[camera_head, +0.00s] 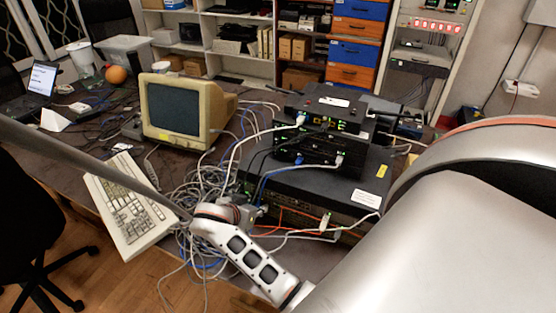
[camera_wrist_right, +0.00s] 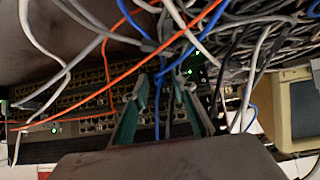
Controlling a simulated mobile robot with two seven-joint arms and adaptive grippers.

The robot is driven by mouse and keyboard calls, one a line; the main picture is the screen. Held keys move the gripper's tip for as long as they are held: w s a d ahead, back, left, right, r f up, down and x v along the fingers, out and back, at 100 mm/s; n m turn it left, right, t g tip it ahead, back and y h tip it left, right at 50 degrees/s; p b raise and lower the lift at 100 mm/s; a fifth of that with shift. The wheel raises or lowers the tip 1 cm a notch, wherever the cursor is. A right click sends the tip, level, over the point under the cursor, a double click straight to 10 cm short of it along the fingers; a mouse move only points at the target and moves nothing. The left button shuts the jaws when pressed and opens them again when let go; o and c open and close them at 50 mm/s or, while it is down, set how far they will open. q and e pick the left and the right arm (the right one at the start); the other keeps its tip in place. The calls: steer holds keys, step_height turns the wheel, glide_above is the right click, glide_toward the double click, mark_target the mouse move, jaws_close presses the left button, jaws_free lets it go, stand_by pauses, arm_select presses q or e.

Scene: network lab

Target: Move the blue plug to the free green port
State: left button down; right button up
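A stack of black network devices (camera_head: 325,180) stands on the table in the head view. A blue plug (camera_head: 299,160) shows at the middle device, with a blue cable (camera_head: 268,178) curving down to the left. My right gripper (camera_head: 240,210) is low at the left front of the stack, among cables. In the right wrist view its teal fingers (camera_wrist_right: 160,88) are apart, with a blue cable (camera_wrist_right: 157,105) running between them. I cannot tell whether they touch it. Small green lights (camera_wrist_right: 54,130) show on the port panel; the free green port cannot be singled out. My left gripper is not in view.
Tangled grey cables (camera_head: 205,185) lie left of the stack. Orange cables (camera_wrist_right: 105,83) cross the panel in the right wrist view. A CRT monitor (camera_head: 178,110) and a keyboard (camera_head: 130,205) stand to the left. Shelves (camera_head: 235,40) are behind.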

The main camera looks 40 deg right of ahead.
jaws_close()
steer(key=shift+a, duration=0.15)
steer(key=shift+s+a, duration=0.3)
steer(key=shift+a, duration=0.35)
steer(key=shift+s+a, duration=0.3)
steer(key=shift+a, duration=0.3)
steer(key=shift+s+a, duration=0.3)
steer(key=shift+a, duration=0.35)
steer(key=shift+d, duration=0.1)
